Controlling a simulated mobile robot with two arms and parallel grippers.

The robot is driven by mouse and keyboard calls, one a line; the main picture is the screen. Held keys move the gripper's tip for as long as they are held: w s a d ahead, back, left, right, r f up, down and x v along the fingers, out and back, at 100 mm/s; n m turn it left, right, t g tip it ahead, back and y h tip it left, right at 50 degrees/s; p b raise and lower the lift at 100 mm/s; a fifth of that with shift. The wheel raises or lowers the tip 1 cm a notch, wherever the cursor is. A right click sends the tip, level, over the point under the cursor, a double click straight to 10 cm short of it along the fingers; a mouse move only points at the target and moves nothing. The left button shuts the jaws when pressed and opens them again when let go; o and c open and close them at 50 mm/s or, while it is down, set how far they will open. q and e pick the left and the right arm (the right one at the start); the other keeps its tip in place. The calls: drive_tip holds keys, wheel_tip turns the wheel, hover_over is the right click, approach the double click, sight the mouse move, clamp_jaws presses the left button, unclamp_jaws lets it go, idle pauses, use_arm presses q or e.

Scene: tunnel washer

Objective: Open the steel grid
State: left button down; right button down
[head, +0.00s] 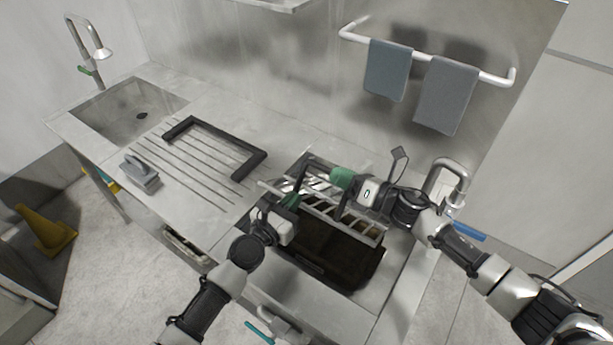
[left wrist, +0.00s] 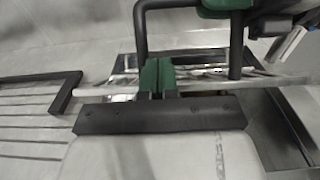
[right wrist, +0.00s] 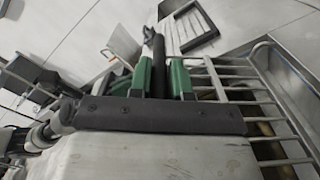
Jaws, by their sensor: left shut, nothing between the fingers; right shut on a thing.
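The steel grid (head: 345,220) is raised and tilted over the dark open basin (head: 335,255) in the counter. My right gripper (head: 343,177) is shut on the grid's black handle; in the right wrist view the handle (right wrist: 158,55) lies between its green fingers, with the grid bars (right wrist: 245,95) to the right. My left gripper (head: 291,199) is shut and empty, close to the left end of the grid. In the left wrist view its green fingertips (left wrist: 157,77) are together in front of the grid's pale edge bar (left wrist: 200,84); I cannot tell whether they touch it.
A black frame (head: 215,145) and a grey scrubber (head: 140,172) lie on the ribbed counter to the left. A sink (head: 125,105) is at the far left. A tap (head: 447,175) stands right of the basin. Towels (head: 445,95) hang on a wall rail.

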use_arm(q)
drive_tip(key=x, duration=0.2)
drive_tip(key=shift+w+d, duration=0.2)
drive_tip(key=shift+w, duration=0.15)
drive_tip(key=shift+w+d+r, duration=0.15)
drive_tip(key=shift+w+d, duration=0.05)
drive_tip(key=shift+w, duration=0.05)
drive_tip(key=shift+w+d+r, duration=0.35)
drive_tip(key=shift+w+r, duration=0.15)
drive_tip(key=shift+r, duration=0.1)
drive_tip(key=shift+w+d+r, duration=0.35)
drive_tip(key=shift+w+r, duration=0.15)
drive_tip(key=shift+r, duration=0.1)
